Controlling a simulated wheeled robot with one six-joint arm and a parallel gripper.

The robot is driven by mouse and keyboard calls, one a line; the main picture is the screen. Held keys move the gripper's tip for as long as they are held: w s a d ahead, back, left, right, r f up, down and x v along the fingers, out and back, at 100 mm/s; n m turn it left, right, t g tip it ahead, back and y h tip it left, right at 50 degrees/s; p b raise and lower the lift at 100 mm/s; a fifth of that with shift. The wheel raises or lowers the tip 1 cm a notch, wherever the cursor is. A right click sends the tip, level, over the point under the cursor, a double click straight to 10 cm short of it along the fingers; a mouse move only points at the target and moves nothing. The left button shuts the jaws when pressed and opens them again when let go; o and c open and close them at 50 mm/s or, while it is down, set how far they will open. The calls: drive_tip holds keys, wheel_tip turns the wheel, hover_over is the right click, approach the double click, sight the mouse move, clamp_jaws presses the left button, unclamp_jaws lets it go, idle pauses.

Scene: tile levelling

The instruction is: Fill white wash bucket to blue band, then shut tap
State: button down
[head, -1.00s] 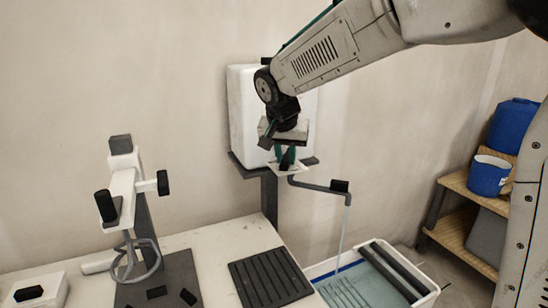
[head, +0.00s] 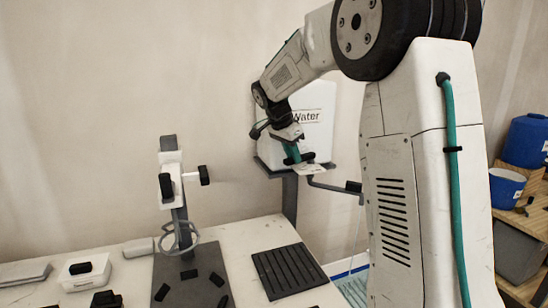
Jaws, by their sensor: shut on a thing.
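My gripper (head: 297,160) is shut at the tap (head: 328,187) below the white water tank (head: 318,98). It appears to hold the tap handle, a small pale piece mostly hidden by the fingers. The tap's dark pipe runs right to a spout with a black block, its end partly behind my arm's column. The white wash bucket (head: 343,266) stands low beyond the table, with a strip of its blue band and some water-coloured inside showing. My column hides most of it, so I cannot tell the water level or whether water runs now.
A black ribbed mat (head: 287,270) lies on the white table (head: 225,236). A shelf at right holds a blue bucket (head: 506,187) and a blue drum (head: 526,141).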

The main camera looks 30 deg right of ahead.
drive_tip(key=shift+w, duration=0.1)
idle(0.4)
drive_tip(key=c, duration=1.3)
unclamp_jaws()
drive_tip(key=v, duration=0.8)
drive_tip(key=shift+f, duration=0.1)
